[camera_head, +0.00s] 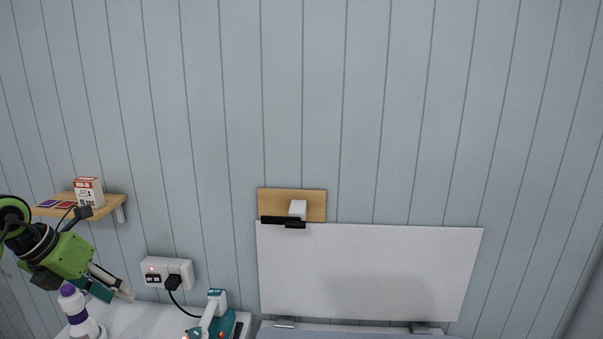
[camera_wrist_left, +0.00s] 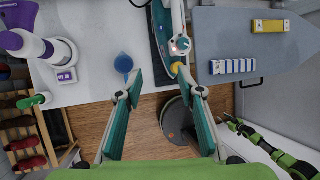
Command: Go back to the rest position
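My left gripper (camera_head: 118,293) is at the lower left of the head view, in front of the wall and beside the white and purple bottle (camera_head: 80,312). In the left wrist view the two teal fingers of my left gripper (camera_wrist_left: 160,82) stand apart with nothing held between them. The teal and white iron (camera_wrist_left: 178,42) lies beyond the fingertips in that view. My right arm (camera_wrist_left: 275,150) shows in green and black at the lower right of the left wrist view. Its finger opening cannot be made out, and it is outside the head view.
A small wooden shelf (camera_head: 112,200) with a box (camera_head: 89,191) is on the wall above my left gripper. A wall socket (camera_head: 153,270) with a plug is to its right. A blue ironing board (camera_wrist_left: 220,25) carries two blocks.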

